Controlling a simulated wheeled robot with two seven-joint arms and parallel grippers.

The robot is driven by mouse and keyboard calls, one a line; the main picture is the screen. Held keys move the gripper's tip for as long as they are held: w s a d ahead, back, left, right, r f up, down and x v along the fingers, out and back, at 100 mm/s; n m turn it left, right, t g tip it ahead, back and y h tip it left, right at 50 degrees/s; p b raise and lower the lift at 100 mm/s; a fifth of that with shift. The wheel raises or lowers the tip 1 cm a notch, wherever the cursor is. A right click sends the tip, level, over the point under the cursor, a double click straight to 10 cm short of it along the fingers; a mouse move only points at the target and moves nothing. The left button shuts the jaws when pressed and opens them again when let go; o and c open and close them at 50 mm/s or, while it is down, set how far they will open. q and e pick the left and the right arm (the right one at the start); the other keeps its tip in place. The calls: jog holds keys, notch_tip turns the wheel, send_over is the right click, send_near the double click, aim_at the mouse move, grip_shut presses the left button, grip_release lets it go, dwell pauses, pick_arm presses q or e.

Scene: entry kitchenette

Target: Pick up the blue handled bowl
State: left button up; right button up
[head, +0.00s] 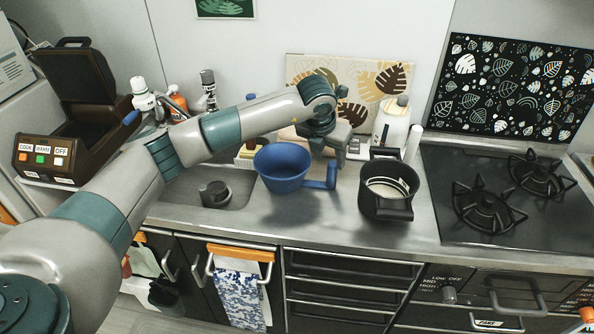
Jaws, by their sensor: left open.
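My left arm reaches in from the left and passes behind the bowl. My left gripper (340,160) is open and points down just above or behind the handle. I cannot tell whether its fingers touch the handle. My right gripper is not in view.
A black pot (387,207) stands close to the right of the handle. The stove (510,190) is farther right. The sink (180,187) lies to the left. Bottles and a leaf-patterned board (300,68) stand along the wall. The counter front is clear.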

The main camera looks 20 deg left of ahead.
aim_at(331, 166)
pick_arm(q)
jog(key=p+x, duration=0.1)
jog(key=x, duration=0.2)
jog(key=shift+w+f, duration=0.2)
jog(key=shift+f, duration=0.1)
jog(key=shift+w+f, duration=0.15)
jog(key=shift+f, duration=0.25)
jog(key=shift+w+a+f+p, duration=0.1)
jog(key=shift+w+f+p, duration=0.45)
jog(key=shift+p, duration=0.4)
jog(key=p+x, duration=0.1)
jog(key=x, duration=0.1)
jog(key=shift+w+a+f, duration=0.1)
jog(key=shift+w+f, duration=0.35)
jog(key=shift+f, duration=0.3)
jog(key=shift+c, duration=0.7)
